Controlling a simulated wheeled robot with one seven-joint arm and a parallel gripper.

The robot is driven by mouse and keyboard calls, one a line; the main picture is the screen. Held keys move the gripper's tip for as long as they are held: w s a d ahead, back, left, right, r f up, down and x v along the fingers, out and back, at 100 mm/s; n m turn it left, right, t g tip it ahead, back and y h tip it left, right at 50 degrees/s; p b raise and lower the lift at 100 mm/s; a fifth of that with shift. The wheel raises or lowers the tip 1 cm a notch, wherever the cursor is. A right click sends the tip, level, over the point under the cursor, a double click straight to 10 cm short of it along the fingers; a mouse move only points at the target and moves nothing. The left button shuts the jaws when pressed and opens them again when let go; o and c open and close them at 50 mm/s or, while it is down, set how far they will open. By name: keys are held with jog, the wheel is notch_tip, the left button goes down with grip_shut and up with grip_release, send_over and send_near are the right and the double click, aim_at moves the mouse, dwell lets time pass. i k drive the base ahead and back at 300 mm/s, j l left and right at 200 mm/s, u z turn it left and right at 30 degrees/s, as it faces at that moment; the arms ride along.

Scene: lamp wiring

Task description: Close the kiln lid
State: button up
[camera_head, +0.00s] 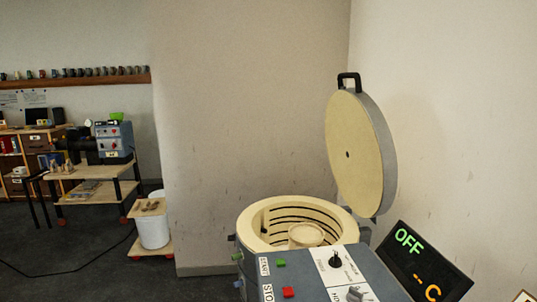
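The kiln lid (353,153) is a round cream disc with a grey rim. It stands raised, nearly upright, on the right side of the kiln. A black handle (349,79) is at its top edge. The kiln body (250,220) is a round cream-walled chamber, open at the top, with dark element grooves inside. A cream round piece (306,235) sits within it. The lower front of the kiln is hidden behind the control box. My gripper is not in view.
The control box (312,270) has green and red buttons and black knobs. A display (415,263) reads OFF. A wall stands close behind the lid. A white bucket (153,229) on a low dolly, a cart (95,190) and a cable on the floor are at left.

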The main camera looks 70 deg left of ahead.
aim_at(361, 152)
jog(key=u, duration=1.5)
jog(key=i+j, duration=0.1)
jog(key=j, duration=0.25)
jog(key=i+j+u, duration=0.3)
jog(key=i+j, duration=0.15)
jog(key=i+j+u, duration=0.3)
jog(key=i+j, duration=0.2)
jog(key=i+j+u, duration=0.3)
jog(key=i, duration=0.25)
jog(key=i+j+u, duration=0.15)
jog(key=i, duration=1.65)
jog(key=i+z, duration=0.4)
jog(key=i+j+z, duration=0.15)
jog(key=i+z, duration=0.25)
jog(key=i, duration=0.1)
